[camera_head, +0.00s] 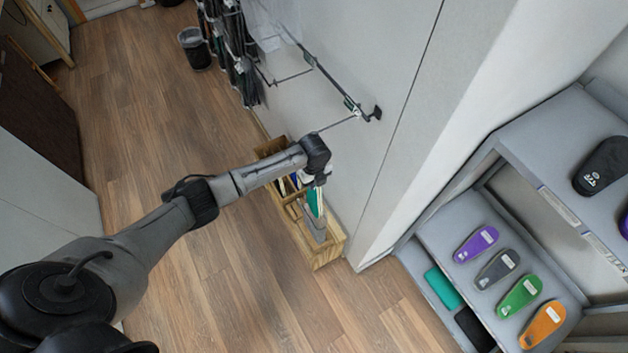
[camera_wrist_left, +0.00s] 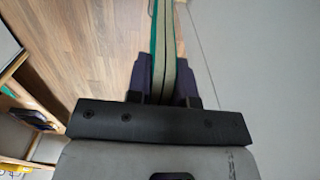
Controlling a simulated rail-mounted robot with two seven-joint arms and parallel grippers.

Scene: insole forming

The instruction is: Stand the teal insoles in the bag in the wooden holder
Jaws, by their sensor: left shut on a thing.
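My left gripper (camera_head: 316,184) is shut on a pair of teal insoles (camera_head: 316,204), which hang edge-on below it. In the left wrist view the teal and beige edges of the insoles (camera_wrist_left: 164,45) stand between the two dark fingers of the gripper (camera_wrist_left: 163,82). I cannot make out the bag around them. The wooden holder (camera_head: 327,256) stands on the floor against the grey wall, under my gripper. The insoles are over its near part; whether their lower ends are inside it I cannot tell. My arm hides part of the holder. My right gripper is not in view.
A shelf unit (camera_head: 445,215) at the right holds purple, grey, green and orange insoles. A wall rail (camera_head: 330,80) with hanging dark items juts out beyond my gripper. A dark bin (camera_head: 196,50) stands at the back. The wooden floor left of the holder is clear.

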